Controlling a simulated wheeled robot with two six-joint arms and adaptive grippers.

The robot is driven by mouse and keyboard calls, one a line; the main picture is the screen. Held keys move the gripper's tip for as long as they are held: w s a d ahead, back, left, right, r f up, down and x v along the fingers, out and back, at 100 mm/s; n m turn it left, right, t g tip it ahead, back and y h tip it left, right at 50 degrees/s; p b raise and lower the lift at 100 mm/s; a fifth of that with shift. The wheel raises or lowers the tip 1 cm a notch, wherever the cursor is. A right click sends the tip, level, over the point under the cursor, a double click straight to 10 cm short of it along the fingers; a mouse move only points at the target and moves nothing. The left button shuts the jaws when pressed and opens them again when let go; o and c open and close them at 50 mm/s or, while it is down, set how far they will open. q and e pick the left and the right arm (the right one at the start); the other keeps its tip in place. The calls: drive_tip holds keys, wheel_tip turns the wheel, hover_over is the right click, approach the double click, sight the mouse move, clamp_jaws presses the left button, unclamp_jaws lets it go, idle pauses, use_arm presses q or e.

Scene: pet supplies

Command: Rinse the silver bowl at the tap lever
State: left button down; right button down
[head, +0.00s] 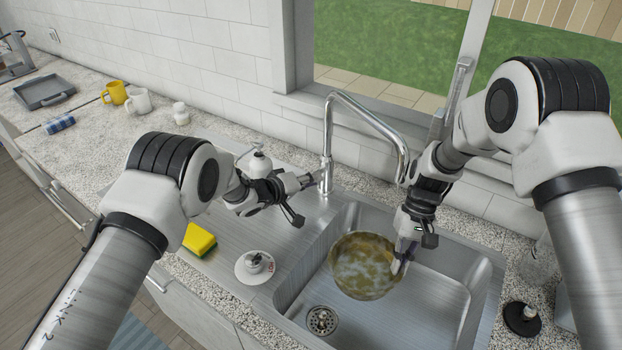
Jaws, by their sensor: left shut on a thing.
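The silver bowl (358,272) is in the sink basin, its inside covered in brownish and whitish patches. My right gripper (402,258) is at the bowl's right rim, its fingers closed over the rim. The chrome tap (328,135) stands behind the basin, and its spout arches right, ending behind my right wrist. My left gripper (308,181) is shut on the tap lever (321,175) at the tap's base, largely hiding the lever. No water stream is clearly visible. Whether the bowl touches the basin floor cannot be told.
The sink basin (430,305) has bare room right of the bowl and a drain (321,320) at the front left. A yellow sponge (199,240) and a white round item (256,266) lie on the left. Mugs (138,101) and a grey tray (45,91) stand farther left.

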use_arm(q)
drive_tip(key=c, duration=1.1)
unclamp_jaws()
drive_tip(key=shift+a, duration=0.1)
drive_tip(key=shift+r, duration=0.1)
drive_tip(key=v, duration=1.2)
